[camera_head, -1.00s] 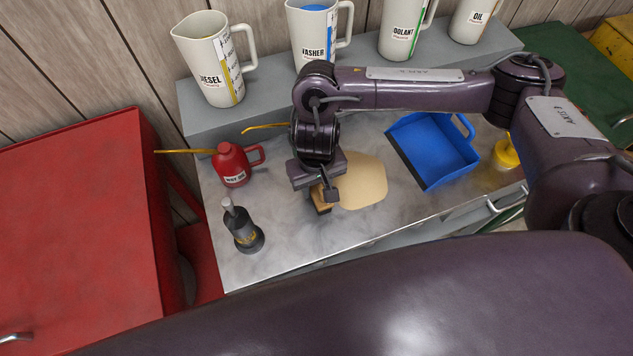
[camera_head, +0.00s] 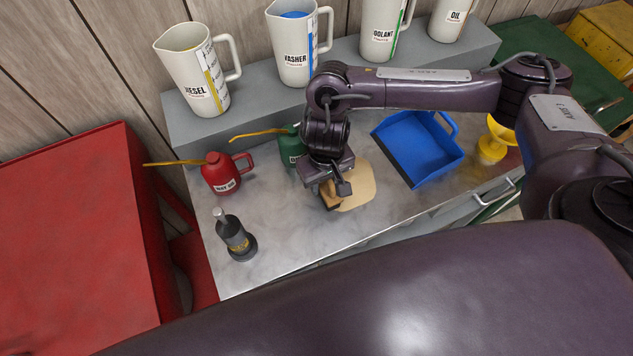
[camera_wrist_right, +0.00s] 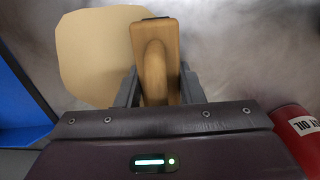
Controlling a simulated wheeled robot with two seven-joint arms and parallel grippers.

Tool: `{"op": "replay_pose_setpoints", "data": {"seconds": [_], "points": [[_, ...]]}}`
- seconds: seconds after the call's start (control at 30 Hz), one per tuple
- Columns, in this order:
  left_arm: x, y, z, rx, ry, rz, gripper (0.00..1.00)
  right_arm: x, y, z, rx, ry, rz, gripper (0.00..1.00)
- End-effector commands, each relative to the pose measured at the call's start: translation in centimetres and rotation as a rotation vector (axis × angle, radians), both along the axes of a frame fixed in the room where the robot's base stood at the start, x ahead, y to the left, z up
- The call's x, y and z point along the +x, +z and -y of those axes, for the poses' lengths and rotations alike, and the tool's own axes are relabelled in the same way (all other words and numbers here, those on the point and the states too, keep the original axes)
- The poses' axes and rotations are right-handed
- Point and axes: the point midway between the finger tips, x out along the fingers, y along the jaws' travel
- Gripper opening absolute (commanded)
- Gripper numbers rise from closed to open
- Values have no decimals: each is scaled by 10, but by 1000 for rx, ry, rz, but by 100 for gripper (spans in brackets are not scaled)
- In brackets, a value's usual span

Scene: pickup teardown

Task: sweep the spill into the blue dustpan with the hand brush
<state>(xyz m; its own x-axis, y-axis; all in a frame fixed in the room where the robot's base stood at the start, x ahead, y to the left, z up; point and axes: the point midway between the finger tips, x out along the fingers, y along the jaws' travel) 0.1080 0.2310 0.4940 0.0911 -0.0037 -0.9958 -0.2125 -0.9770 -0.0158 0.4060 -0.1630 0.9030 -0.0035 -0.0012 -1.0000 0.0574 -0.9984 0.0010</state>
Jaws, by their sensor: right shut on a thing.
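My right gripper (camera_head: 333,190) is shut on the hand brush (camera_head: 328,198), whose wooden body shows under the jaws. In the right wrist view the brush's wooden handle (camera_wrist_right: 156,75) stands between the two fingers. The tan spill (camera_head: 358,188) lies flat on the metal bench top, beside and partly behind the brush; it also shows in the right wrist view (camera_wrist_right: 95,50). The blue dustpan (camera_head: 418,148) sits to the right of the spill, apart from it. Its edge shows at the left of the right wrist view (camera_wrist_right: 20,100). My left gripper is out of view.
A red oil can (camera_head: 221,174), a green oil can (camera_head: 291,148) and a dark bottle-like tool (camera_head: 236,238) stand left of the brush. A yellow funnel (camera_head: 493,143) stands right of the dustpan. Labelled jugs (camera_head: 199,75) line the grey back shelf. The bench's front middle is clear.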

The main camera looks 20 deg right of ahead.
Motion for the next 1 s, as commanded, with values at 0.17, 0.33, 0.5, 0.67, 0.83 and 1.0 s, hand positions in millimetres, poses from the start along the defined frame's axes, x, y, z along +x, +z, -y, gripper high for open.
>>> {"op": "replay_pose_setpoints", "data": {"seconds": [0.17, 0.33, 0.5, 0.67, 0.83, 1.0], "points": [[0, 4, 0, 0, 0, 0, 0, 0, 1, 14, -2, -2, 0, 8], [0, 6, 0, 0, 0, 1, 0, 1, 1, 26, -1, -3, -1, 8], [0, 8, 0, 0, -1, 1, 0, 2, 1, 37, -1, -3, 0, 8], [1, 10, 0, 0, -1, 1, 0, 2, 0, 49, -1, -3, -1, 8], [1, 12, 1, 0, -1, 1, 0, 4, 1, 60, -1, -3, 0, 8], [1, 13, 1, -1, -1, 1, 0, 4, 0, 72, -1, -3, 0, 8]]}}
